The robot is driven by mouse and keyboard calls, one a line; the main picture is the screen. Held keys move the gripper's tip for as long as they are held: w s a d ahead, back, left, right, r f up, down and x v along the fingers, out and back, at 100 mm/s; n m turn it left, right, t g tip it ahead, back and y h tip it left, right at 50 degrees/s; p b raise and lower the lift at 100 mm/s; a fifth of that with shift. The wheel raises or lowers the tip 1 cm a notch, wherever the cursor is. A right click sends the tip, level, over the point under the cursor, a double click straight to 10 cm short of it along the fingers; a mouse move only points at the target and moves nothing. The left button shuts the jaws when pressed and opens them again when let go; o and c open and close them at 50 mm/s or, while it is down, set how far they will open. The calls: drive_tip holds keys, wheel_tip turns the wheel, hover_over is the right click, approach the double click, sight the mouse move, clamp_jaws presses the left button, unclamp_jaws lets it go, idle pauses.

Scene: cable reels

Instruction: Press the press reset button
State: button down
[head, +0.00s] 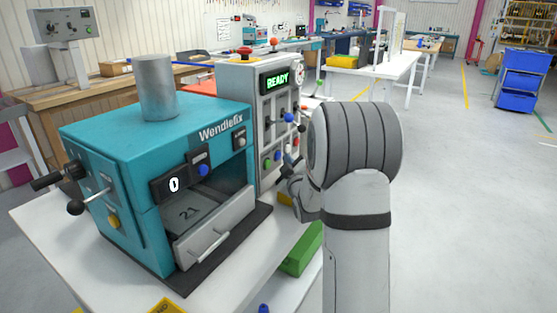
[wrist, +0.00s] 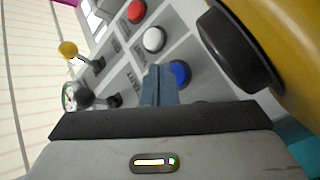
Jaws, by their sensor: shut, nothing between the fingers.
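The grey control panel (head: 262,118) stands behind the teal Wendlefix machine (head: 165,115) and has a green READY display (head: 277,81). Small coloured buttons sit low on the panel. I cannot read which one is labelled press reset. My gripper (head: 285,165) is in front of the panel's lower right part. In the wrist view my shut, empty fingers (wrist: 158,70) point at the panel, close beside a blue button (wrist: 180,73) and partly over its edge. I cannot tell whether they touch it. A white button (wrist: 154,39) and a red button (wrist: 136,11) lie beyond.
A black knob-like part (wrist: 235,45) on a yellow body is right of my fingers. A yellow-knobbed lever (wrist: 68,49) and a dark-knobbed lever (wrist: 86,97) stand to the left. The teal machine has an open drawer (head: 215,228). A green block (head: 302,250) lies near the table edge.

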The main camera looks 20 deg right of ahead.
drive_tip(key=shift+s+d, duration=0.15)
drive_tip(key=shift+s+d+b, duration=0.55)
drive_tip(key=shift+s+d, duration=0.2)
drive_tip(key=shift+s, duration=0.25)
drive_tip(key=shift+s+d+b, duration=0.55)
drive_tip(key=shift+s+d, duration=0.2)
drive_tip(key=shift+s, duration=0.25)
drive_tip(key=shift+a+r, duration=0.1)
drive_tip(key=shift+r, duration=0.1)
drive_tip(key=a+r+g+p, duration=0.1)
drive_tip(key=s+a+r+m+g+p, duration=0.1)
drive_tip(key=p, duration=0.1)
drive_tip(key=s+a+r+p, duration=0.1)
drive_tip(key=shift+a+r+m+g, duration=0.2)
drive_tip(key=shift+r+m+g, duration=0.05)
drive_tip(key=shift+m+g, duration=0.15)
drive_tip(key=s+a+r+m+g+y+p, duration=0.1)
drive_tip(key=s+a+g+p, duration=0.3)
drive_tip(key=s, duration=0.6)
drive_tip(key=s+a+r+m+g+p, duration=0.3)
drive_tip(key=s+a+r+g+p, duration=0.1)
drive_tip(key=s, duration=0.6)
drive_tip(key=s+a+r+m+g+y+p, duration=0.1)
drive_tip(key=s+a+r+m+g+p, duration=0.1)
drive_tip(key=s+a+g+p, duration=0.3)
drive_tip(key=s+a, duration=0.3)
drive_tip(key=s, duration=0.3)
drive_tip(key=shift+r+y+p, duration=0.3)
drive_tip(key=shift+p, duration=0.05)
